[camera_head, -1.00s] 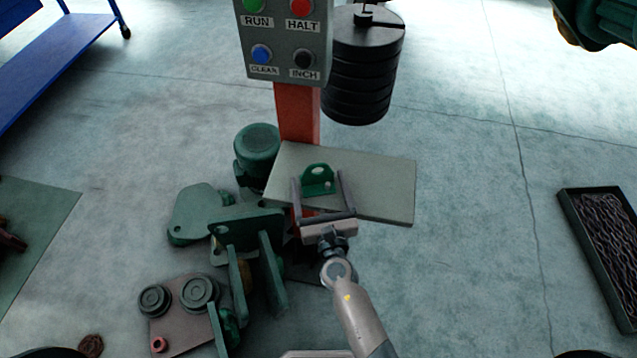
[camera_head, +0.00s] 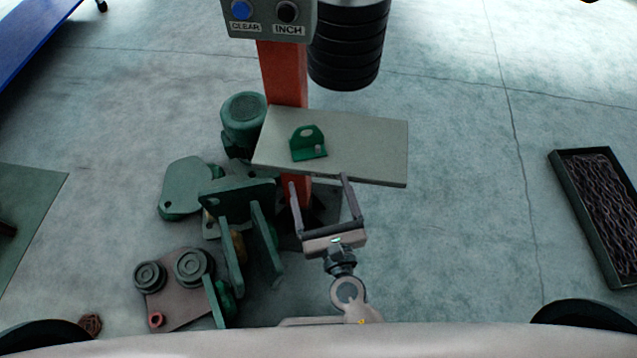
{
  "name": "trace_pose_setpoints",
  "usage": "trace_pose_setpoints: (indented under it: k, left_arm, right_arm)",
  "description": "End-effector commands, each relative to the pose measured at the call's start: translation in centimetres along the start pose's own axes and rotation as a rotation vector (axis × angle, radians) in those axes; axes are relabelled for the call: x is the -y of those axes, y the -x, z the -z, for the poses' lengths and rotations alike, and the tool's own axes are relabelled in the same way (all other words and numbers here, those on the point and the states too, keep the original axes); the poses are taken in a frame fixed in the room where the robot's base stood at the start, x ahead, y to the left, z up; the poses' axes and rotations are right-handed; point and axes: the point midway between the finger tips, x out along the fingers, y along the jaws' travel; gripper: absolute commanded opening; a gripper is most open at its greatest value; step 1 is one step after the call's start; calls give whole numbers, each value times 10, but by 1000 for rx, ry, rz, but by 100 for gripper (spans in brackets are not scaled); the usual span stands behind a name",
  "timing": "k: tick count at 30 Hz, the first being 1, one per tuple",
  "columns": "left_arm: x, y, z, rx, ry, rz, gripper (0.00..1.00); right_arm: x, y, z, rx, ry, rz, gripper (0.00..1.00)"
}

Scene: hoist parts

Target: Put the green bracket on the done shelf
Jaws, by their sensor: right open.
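The green bracket (camera_head: 308,143), a small plate with a hole and a flat foot, stands upright on the grey shelf (camera_head: 372,152). The shelf is fixed to the orange post, and no label shows on it. My right gripper (camera_head: 318,180) is open and empty. Its fingertips are at the shelf's front edge, on the near side of the bracket and apart from it. My left gripper is not in view.
The button box (camera_head: 268,18) is on the orange post (camera_head: 284,75) above the shelf. Black round weights (camera_head: 346,45) hang behind. Green machine parts (camera_head: 238,195) crowd the floor to the left. A chain tray (camera_head: 568,190) lies far right, with clear floor between.

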Motion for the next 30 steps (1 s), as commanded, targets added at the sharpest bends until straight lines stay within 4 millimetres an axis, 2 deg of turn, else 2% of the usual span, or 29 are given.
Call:
trace_pose_setpoints:
  k: [25, 30]
  left_arm:
    - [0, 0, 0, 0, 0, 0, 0]
    - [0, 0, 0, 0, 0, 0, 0]
  right_arm:
    - [0, 0, 0, 0, -1, 0, 84]
    - [1, 0, 12, -22, -39, 0, 84]
